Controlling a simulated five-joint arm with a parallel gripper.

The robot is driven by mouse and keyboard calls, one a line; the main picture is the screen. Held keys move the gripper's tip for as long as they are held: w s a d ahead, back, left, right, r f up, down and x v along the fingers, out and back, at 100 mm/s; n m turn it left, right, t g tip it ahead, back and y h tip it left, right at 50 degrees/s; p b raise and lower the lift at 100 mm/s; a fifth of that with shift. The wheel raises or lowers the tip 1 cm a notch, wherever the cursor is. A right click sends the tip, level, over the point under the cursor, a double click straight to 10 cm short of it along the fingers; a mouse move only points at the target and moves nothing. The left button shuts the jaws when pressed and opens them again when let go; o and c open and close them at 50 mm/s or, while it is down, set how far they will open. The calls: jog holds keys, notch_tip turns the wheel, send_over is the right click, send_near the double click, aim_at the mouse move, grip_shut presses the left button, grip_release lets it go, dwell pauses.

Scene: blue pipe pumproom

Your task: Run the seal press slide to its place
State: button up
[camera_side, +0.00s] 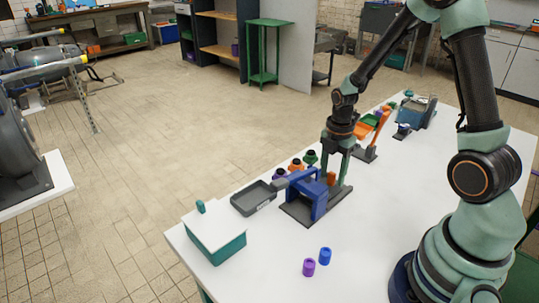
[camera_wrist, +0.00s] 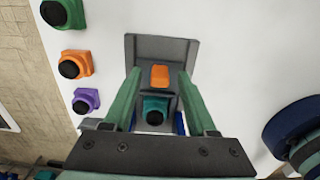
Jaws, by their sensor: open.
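The seal press (camera_side: 306,196) stands on the white table, with a blue frame and a dark grey base. An orange block (camera_side: 331,178) sits on its slide behind the blue frame; the block also shows in the wrist view (camera_wrist: 160,76). A teal piece with a black round top (camera_wrist: 155,108) lies in line with the orange block. My gripper (camera_wrist: 158,76) is open and points down over the press. In the wrist view its green fingers appear on either side of the orange block, with gaps to both. Whether the fingertips are level with the block I cannot tell.
Green, orange and purple pieces with black tops (camera_wrist: 75,65) stand beside the press. A grey tray (camera_side: 254,198) and a teal box with a white lid (camera_side: 216,238) are at the left. Purple (camera_side: 309,267) and blue (camera_side: 325,256) cylinders stand in front.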

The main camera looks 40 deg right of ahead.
jog(key=shift+f, duration=0.2)
grip_shut()
dwell(1.4)
